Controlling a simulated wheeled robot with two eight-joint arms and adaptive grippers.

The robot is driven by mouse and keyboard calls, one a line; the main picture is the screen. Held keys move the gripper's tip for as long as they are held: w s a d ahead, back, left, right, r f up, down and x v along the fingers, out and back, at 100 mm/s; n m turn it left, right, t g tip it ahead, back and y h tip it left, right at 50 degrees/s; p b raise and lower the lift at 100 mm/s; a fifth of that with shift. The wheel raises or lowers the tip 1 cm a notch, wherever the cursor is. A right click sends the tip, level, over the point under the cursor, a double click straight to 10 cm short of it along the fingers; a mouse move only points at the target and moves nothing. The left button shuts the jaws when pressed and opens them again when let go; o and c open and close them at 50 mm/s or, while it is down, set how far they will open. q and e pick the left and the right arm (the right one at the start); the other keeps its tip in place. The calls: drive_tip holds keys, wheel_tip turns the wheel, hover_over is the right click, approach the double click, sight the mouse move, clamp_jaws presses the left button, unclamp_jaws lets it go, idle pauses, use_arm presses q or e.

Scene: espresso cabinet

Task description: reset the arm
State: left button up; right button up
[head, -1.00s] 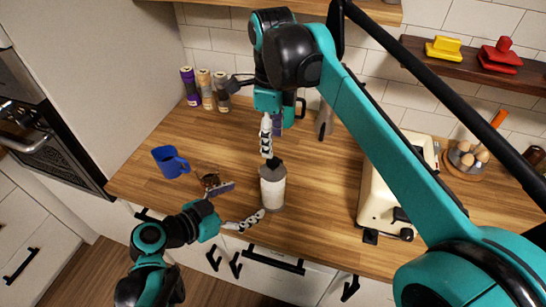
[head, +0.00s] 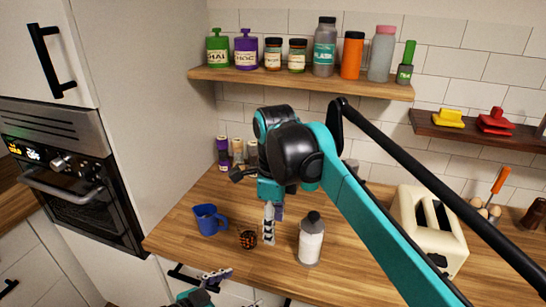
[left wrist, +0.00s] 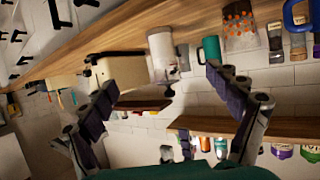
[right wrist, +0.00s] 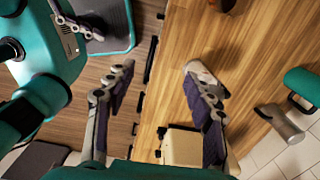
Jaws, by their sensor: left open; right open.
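That view appears upside down.
A blue mug (head: 209,219) and a dark, orange-dotted item (head: 249,239) sit on the counter left of the bottle. A cream toaster (head: 420,215) stands right. A shelf (head: 300,82) with several bottles and a darker shelf (head: 470,135) are above. An oven (head: 75,180) is left.

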use_arm(q)
drive_tip(key=s+a+f+n+g+y, duration=0.2)
drive_tip(key=s+a+n+y, duration=0.2)
drive_tip(key=a+n+y, duration=0.5)
drive_tip(key=shift+a+y, duration=0.3)
use_arm(e)
drive_tip(key=s+d+f+n+t, duration=0.3)
drive_tip(key=s+d+f+n, duration=0.3)
drive_tip(key=d+f+n, duration=0.2)
drive_tip(key=s+d+f+n+t, duration=0.4)
drive_tip(key=d+f+n, duration=0.4)
drive_tip(key=n, duration=0.5)
drive_tip(key=shift+s+d+f, duration=0.4)
drive_tip(key=shift+s+d, duration=0.5)
drive_tip(key=shift+d, duration=0.25)
